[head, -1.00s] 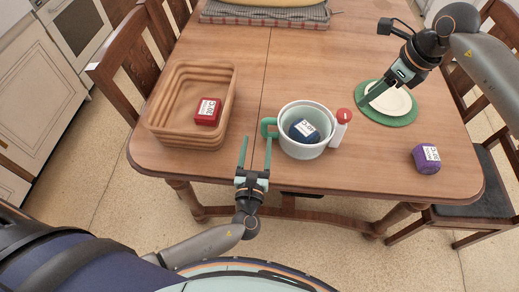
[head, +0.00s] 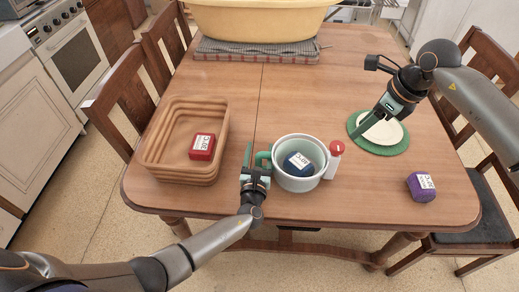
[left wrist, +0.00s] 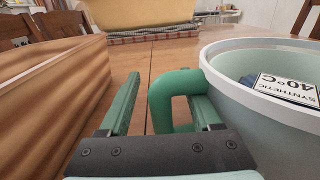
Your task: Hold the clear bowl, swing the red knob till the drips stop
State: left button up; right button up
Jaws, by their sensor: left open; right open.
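The bowl (head: 299,183) is a pale, whitish vessel near the table's front edge, with a green loop handle (head: 263,158) on its left. A dark blue labelled block (head: 297,163) sits inside it. The red knob (head: 337,147) tops a white spout piece on the bowl's right side. No drips are visible. My left gripper (head: 258,158) is open at the handle. In the left wrist view the handle (left wrist: 160,105) stands between its fingers, the right finger partly behind the loop. My right gripper (head: 364,124) is open over the plate, right of the knob and apart from it.
A brown ribbed bin (head: 150,165) with a red labelled block (head: 202,147) stands left of my left gripper. A white plate (head: 383,131) lies on a green mat (head: 391,150). A purple block (head: 421,187) sits front right. A yellow basin (head: 260,20) is at the back.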

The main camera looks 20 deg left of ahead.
pick_arm(q)
jog(key=shift+w, duration=0.15)
grip_shut()
dwell(0.5)
dwell(0.8)
